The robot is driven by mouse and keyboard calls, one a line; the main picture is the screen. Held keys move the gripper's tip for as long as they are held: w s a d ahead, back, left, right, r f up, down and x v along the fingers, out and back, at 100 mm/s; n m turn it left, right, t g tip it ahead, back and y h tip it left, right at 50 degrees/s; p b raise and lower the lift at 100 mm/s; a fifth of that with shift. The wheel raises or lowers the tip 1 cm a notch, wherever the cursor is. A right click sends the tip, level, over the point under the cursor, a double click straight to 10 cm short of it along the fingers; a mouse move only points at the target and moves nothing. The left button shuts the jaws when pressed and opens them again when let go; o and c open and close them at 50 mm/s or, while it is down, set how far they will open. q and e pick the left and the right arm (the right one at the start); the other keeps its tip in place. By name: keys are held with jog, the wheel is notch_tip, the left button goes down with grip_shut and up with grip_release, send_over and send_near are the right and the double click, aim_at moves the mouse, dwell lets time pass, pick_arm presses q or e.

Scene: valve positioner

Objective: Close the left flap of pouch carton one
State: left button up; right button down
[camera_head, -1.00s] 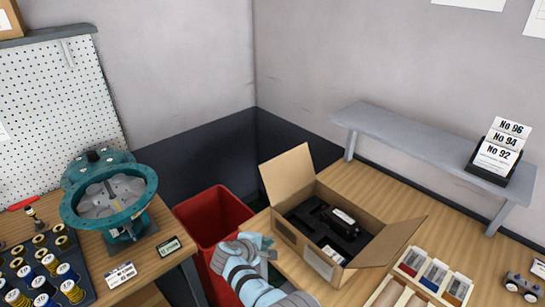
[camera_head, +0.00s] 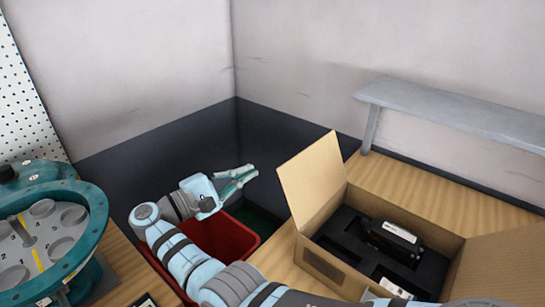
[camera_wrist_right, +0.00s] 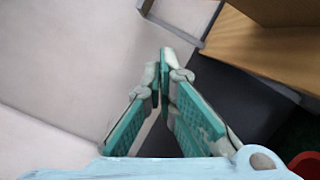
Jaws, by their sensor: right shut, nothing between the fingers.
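The open cardboard carton (camera_head: 335,268) stands on the wooden bench. Its left flap (camera_head: 312,180) stands up and leans outward. Its right flap (camera_head: 500,265) is folded out to the right. Inside, a black device with a white label (camera_head: 393,238) sits in a dark insert. My right gripper (camera_head: 248,172) is shut and empty, in the air left of the left flap and apart from it, above the red bin. In the right wrist view its teal-padded fingers (camera_wrist_right: 165,62) meet at the tips. My left gripper is not in view.
A red bin (camera_head: 225,240) stands on the floor below my right gripper. A teal round machine (camera_head: 45,235) stands on the left bench. A grey raised shelf (camera_head: 450,113) runs behind the carton. The air between gripper and flap is clear.

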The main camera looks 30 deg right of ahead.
aim_at(317, 176)
pick_arm(q)
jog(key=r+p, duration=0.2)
jog(key=p, duration=0.1)
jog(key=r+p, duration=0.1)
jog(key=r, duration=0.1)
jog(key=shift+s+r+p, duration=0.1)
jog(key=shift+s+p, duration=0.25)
pick_arm(e)
jog(key=s+d+r, duration=0.2)
jog(key=d, duration=0.3)
jog(key=s+d+r, duration=0.2)
jog(key=d, duration=0.3)
jog(key=shift+d, duration=0.4)
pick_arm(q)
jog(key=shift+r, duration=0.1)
pick_arm(e)
jog(key=shift+s+m, duration=0.15)
jog(key=shift+m, duration=0.15)
